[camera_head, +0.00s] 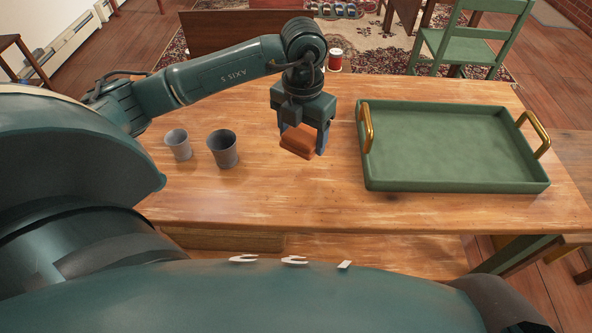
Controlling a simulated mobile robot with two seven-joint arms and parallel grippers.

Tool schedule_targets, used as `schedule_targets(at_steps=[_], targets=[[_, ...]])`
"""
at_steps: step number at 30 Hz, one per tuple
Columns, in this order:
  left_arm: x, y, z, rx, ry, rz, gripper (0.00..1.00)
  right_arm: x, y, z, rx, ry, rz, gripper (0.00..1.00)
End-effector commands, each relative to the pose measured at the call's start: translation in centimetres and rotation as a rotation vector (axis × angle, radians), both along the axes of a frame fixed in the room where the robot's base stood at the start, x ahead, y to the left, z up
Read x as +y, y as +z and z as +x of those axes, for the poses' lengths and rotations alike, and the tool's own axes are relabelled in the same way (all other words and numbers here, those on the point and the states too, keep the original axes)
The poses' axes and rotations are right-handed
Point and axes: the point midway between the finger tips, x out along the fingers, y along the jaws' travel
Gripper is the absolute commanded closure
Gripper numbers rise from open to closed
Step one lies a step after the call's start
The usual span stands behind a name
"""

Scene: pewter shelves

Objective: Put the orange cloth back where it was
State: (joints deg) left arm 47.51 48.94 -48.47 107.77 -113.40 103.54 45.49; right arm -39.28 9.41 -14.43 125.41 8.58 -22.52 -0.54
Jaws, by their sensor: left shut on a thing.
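The orange cloth (298,142) is a small folded, brownish-orange bundle over the middle of the wooden table. My left gripper (303,138) points down and is shut on the cloth, with a finger on either side of it. The cloth is at or just above the table top; I cannot tell whether it touches. It is to the right of the dark grey cup and to the left of the green tray. My right gripper is not in view.
A green tray (365,170) with gold handles stands empty on the table's right. A dark grey cup (223,150) and a lighter grey cup (178,145) stand at the left. A red and white can (335,60) is at the far edge. The table's front middle is clear.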

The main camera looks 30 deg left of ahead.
Motion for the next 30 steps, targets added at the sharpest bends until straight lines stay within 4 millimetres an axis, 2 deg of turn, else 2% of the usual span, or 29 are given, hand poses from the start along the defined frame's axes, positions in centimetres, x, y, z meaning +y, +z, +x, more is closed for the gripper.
schedule_targets(at_steps=[3, 10, 13, 18, 25, 30], targets=[[0.5, -0.4, -0.1, 0.002, 0.234, 0.002, 0.54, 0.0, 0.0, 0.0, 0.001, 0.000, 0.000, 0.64], [1.1, -0.8, -0.2, 0.001, 0.509, 0.005, 0.54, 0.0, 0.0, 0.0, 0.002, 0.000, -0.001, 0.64], [1.1, -1.6, -0.2, 0.003, 0.553, 0.006, 0.54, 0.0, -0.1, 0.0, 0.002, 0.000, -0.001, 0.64], [1.1, -4.5, -0.3, 0.004, 0.564, 0.006, 0.54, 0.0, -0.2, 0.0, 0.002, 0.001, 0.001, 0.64], [1.1, -6.9, -0.3, 0.004, 0.561, 0.007, 0.54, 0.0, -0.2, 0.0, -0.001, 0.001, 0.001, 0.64], [1.1, -9.8, -0.3, 0.004, 0.562, 0.007, 0.54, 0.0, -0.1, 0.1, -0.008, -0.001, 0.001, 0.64]])
